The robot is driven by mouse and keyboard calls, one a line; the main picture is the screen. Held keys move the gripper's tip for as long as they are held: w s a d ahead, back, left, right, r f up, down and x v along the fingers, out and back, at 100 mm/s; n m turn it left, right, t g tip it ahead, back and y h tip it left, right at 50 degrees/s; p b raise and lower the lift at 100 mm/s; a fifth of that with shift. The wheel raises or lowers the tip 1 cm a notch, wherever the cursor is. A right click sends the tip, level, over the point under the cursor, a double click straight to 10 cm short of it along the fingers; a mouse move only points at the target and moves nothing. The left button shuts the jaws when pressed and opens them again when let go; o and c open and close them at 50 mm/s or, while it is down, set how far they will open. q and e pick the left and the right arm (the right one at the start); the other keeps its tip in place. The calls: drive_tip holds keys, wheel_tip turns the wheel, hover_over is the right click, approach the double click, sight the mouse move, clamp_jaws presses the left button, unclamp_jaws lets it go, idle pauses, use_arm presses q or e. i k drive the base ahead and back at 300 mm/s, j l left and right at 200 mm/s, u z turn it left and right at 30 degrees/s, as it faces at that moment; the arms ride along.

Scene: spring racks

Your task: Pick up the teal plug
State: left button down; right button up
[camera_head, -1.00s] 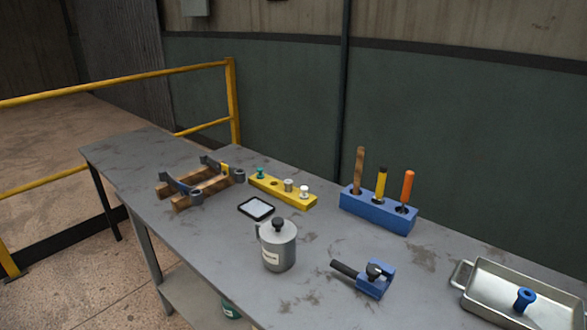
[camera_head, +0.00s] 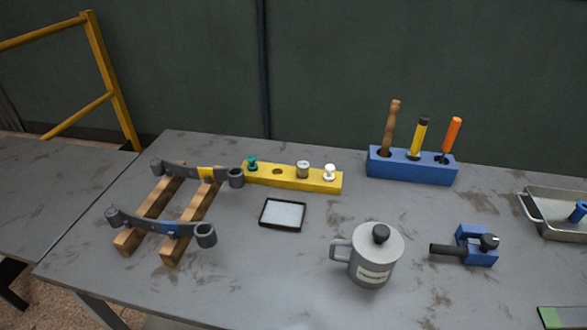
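The teal plug (camera_head: 252,163) stands upright at the left end of a yellow block (camera_head: 318,184) toward the back of the grey table. To its right on the block are an empty hole, a grey metal plug (camera_head: 303,169) and a white plug (camera_head: 329,172). Neither of my grippers is in view.
Dark spring pieces (camera_head: 180,229) rest on two wooden bars (camera_head: 150,208) left of the block. A black-framed pad (camera_head: 283,214), lidded grey mug (camera_head: 376,256), blue clamp (camera_head: 476,246), blue tool holder (camera_head: 411,167) and metal tray (camera_head: 555,230) share the table.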

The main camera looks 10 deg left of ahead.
sight(252, 166)
drive_tip(key=j, duration=1.3)
drive_tip(key=k+j+u, duration=0.1)
drive_tip(key=j+u, duration=0.15)
drive_tip(key=k+j+u, duration=0.1)
drive_tip(key=j+u, duration=0.15)
